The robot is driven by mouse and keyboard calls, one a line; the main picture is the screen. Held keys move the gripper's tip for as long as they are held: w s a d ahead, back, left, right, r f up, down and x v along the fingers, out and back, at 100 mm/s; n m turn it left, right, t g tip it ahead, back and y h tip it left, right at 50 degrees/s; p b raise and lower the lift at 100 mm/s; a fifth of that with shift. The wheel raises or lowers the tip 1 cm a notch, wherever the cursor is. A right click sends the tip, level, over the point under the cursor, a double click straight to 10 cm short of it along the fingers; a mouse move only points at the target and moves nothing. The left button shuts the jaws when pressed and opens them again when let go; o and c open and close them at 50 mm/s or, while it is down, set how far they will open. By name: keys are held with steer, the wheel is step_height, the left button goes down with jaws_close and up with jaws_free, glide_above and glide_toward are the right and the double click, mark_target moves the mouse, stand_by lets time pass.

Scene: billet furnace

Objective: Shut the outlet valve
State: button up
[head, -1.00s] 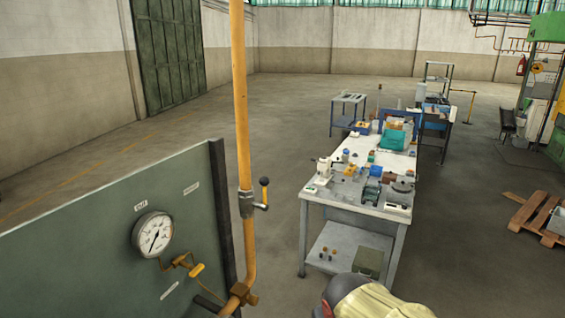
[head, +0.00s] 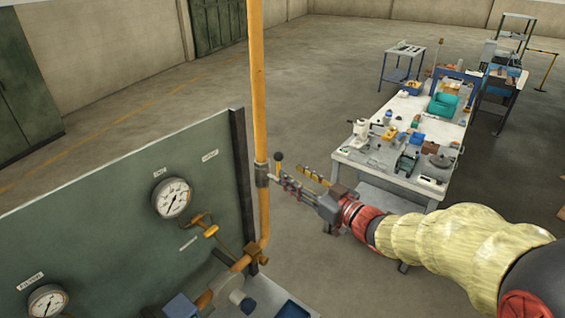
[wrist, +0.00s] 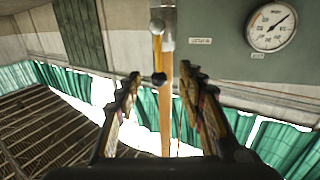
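The valve (head: 262,174) sits on the upright yellow pipe (head: 258,80), beside the right edge of the green panel. Its short handle points up alongside the pipe and ends in a dark knob (head: 278,156). My gripper (head: 286,173) is open, its fingertips close to the handle from the right. In the wrist view, which is upside down, the dark knob (wrist: 158,79) appears between the two spread fingers of my gripper (wrist: 160,73). I cannot tell whether either finger touches it. A small white label (wrist: 201,41) is on the panel near the valve.
The green panel (head: 110,205) carries a round gauge (head: 172,197) with a small yellow-handled cock (head: 208,228) beside it, and another gauge (head: 47,302) lower left. A cluttered workbench (head: 350,160) stands behind my arm. The floor left of the bench is open.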

mark_target(278, 163)
steer(key=shift+p+x, duration=0.8)
steer(key=shift+x, duration=3.05)
steer(key=c, duration=0.3)
jaws_close()
steer(key=shift+w, duration=0.1)
